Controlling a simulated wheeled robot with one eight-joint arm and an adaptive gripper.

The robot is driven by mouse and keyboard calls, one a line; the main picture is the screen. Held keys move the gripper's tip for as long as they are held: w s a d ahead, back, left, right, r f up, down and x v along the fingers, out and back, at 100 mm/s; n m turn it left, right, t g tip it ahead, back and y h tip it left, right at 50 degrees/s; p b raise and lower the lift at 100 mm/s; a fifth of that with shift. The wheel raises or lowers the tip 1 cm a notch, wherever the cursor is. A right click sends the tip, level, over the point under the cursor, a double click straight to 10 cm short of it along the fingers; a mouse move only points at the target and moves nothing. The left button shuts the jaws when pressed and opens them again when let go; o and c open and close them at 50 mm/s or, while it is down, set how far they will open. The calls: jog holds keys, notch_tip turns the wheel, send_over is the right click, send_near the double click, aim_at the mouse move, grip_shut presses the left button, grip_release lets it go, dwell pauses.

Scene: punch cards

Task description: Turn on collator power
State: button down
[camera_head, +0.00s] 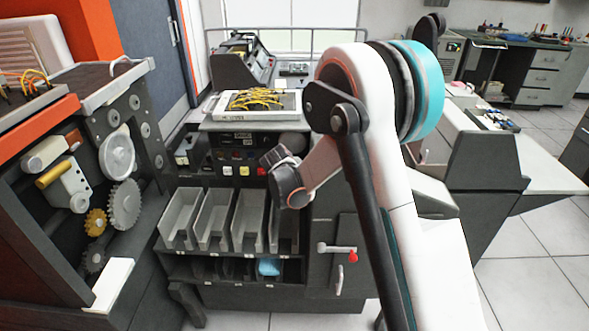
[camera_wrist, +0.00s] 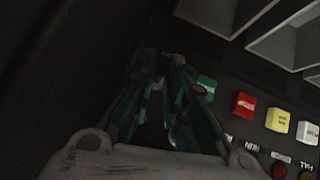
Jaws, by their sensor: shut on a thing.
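The collator (camera_head: 215,155) stands in the middle of the head view, its dark front panel above a row of grey card pockets. In the wrist view the panel shows upside down, with a green button (camera_wrist: 207,87), a red button (camera_wrist: 243,105), a yellow button (camera_wrist: 278,120) and a white button (camera_wrist: 308,132). My gripper (camera_wrist: 163,68) is at the panel beside the green button, its fingers close together around a small, dark part that I cannot make out clearly. In the head view my wrist hides that end of the panel. The power control cannot be identified.
Wires lie on a white plugboard (camera_head: 255,103) on top of the collator. Grey pockets (camera_head: 215,218) stand below the panel. A machine with gears (camera_head: 117,155) is close on the left. Open floor (camera_head: 545,235) lies right.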

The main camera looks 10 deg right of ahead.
jog(key=shift+w+r+g+p, duration=0.15)
jog(key=shift+r+g+p, duration=0.15)
jog(key=shift+g, duration=0.4)
jog(key=c, duration=1.7)
grip_release()
jog(key=v, duration=1.2)
jog(key=shift+d, duration=0.2)
